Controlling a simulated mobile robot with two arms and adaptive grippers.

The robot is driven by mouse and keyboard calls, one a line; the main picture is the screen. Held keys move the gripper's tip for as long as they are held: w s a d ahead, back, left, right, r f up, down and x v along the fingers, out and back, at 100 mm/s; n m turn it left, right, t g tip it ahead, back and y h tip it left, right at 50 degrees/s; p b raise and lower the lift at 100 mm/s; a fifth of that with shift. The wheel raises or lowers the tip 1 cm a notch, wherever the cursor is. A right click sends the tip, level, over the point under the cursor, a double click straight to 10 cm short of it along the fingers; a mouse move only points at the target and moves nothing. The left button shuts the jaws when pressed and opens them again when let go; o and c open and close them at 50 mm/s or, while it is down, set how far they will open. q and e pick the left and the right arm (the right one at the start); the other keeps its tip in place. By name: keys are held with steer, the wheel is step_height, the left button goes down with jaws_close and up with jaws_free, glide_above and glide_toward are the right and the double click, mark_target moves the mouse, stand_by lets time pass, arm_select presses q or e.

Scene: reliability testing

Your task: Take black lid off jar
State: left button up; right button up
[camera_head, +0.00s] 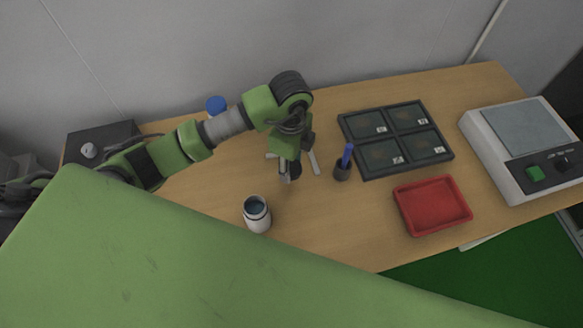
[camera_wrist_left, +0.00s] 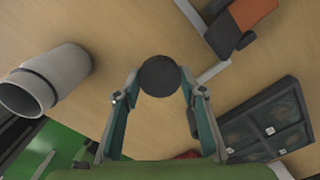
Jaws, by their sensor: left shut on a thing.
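The jar (camera_head: 257,214) stands upright on the table near its front edge, pale with a dark, open top. It also shows at the left of the left wrist view (camera_wrist_left: 60,75), with no lid on its mouth. My left gripper (camera_head: 289,176) is above the table, behind and to the right of the jar. In the left wrist view, the round black lid (camera_wrist_left: 159,76) sits between the tips of my left gripper (camera_wrist_left: 157,88), which is shut on it. The lid is apart from the jar. It is hard to make out in the head view. My right gripper is not in view.
A dark holder (camera_head: 342,172) with a blue pen (camera_head: 347,155) stands right of the gripper. Further right are a black tray (camera_head: 377,145) with square compartments, a red tray (camera_head: 433,207) and a white device (camera_head: 488,150). The table between jar and red tray is clear.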

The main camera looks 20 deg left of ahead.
mark_target(291, 165)
arm_select(q)
steer(key=shift+w+f, duration=0.2)
steer(key=shift+f, duration=0.05)
step_height(291, 165, down, 3)
steer(key=shift+w+p, duration=0.15)
steer(key=shift+p, duration=0.4)
steer(key=shift+f, duration=0.25)
steer(key=shift+f, duration=0.2)
steer(key=o, duration=1.2)
steer(key=shift+o, duration=0.2)
steer(key=shift+r, duration=0.1)
